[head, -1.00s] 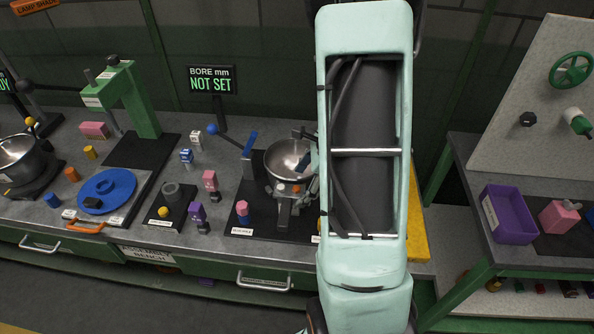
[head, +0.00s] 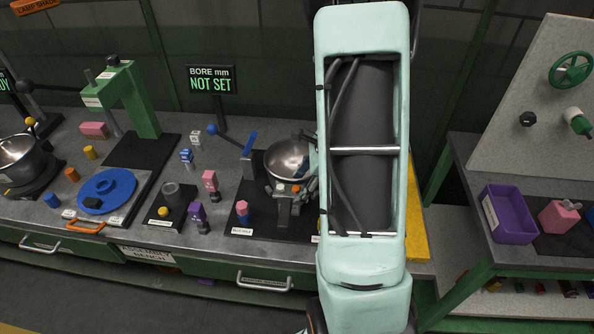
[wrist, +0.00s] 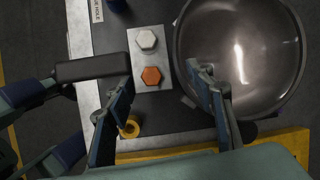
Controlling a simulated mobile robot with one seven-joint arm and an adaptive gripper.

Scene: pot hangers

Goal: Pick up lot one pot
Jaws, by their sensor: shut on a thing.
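A metal pot (head: 288,158) with an open round bowl is on the dark stand at the middle of the bench. In the wrist view the pot (wrist: 262,45) is at upper right, its shiny inside facing me. The right finger overlaps the bowl and the left finger is outside the rim; the exact contact is hard to see. In the head view my gripper (head: 304,177) is at the pot's right side, partly hidden by my arm. I cannot read a lot label on the pot.
A second pot (head: 22,158) stands at the far left. A blue round plate (head: 107,190), a green press (head: 131,100) and several small blocks crowd the bench. A plate with white and orange buttons (wrist: 150,60) is close between my fingers. A purple bin (head: 509,215) is on the right table.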

